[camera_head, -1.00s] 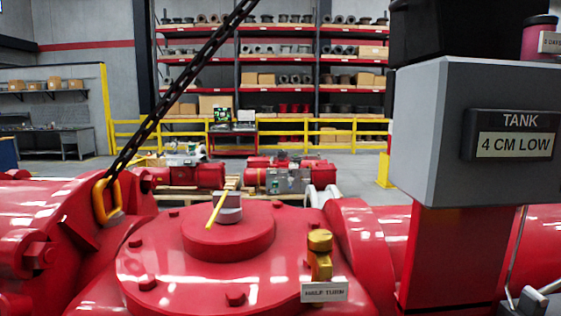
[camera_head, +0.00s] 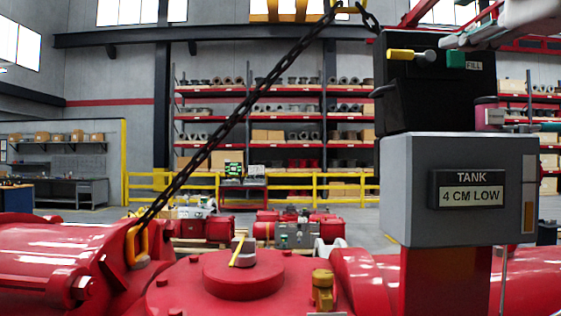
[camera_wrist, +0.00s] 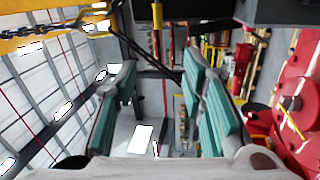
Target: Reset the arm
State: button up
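My gripper (camera_wrist: 158,80) is open in the wrist view. Its two teal-padded fingers stand apart with nothing held between them. In the head view the white end of my arm (camera_head: 515,20) enters at the upper right, beside the top of a black box (camera_head: 432,95) marked FILL. A yellow-handled lever (camera_head: 402,54) sticks out of that box. A teal piece (camera_head: 455,59) shows close to it; I cannot tell whether it is a finger pad. The black box sits on a grey box (camera_head: 405,200) with a sign (camera_head: 472,196) reading TANK, 4 CM LOW.
A black chain (camera_head: 225,140) runs diagonally from a yellow lifting eye (camera_head: 137,243) up to a yellow hook. The red actuator body (camera_head: 225,295) fills the lower front, with a brass-coloured fitting (camera_head: 322,290) on top. Shelves (camera_head: 250,90) and yellow railings stand far back.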

notch_tip(320, 180, down, 29)
jog(key=a+m+g, duration=0.1)
jog(key=m+g, duration=0.7)
jog(key=m, duration=0.2)
jog(key=s+a+f+m+g, duration=0.1)
jog(key=s+f+m+g, duration=0.2)
jog(key=f, duration=0.6)
jog(key=s+a+f+m+g, duration=0.2)
jog(key=s+f+m+g, duration=0.1)
jog(key=s+f, duration=0.4)
notch_tip(320, 180, down, 2)
jog(key=shift+f+m+g+y, duration=0.1)
jog(key=shift+m+g+y, duration=0.25)
jog(key=shift+g, duration=0.25)
jog(key=shift+c, duration=0.4)
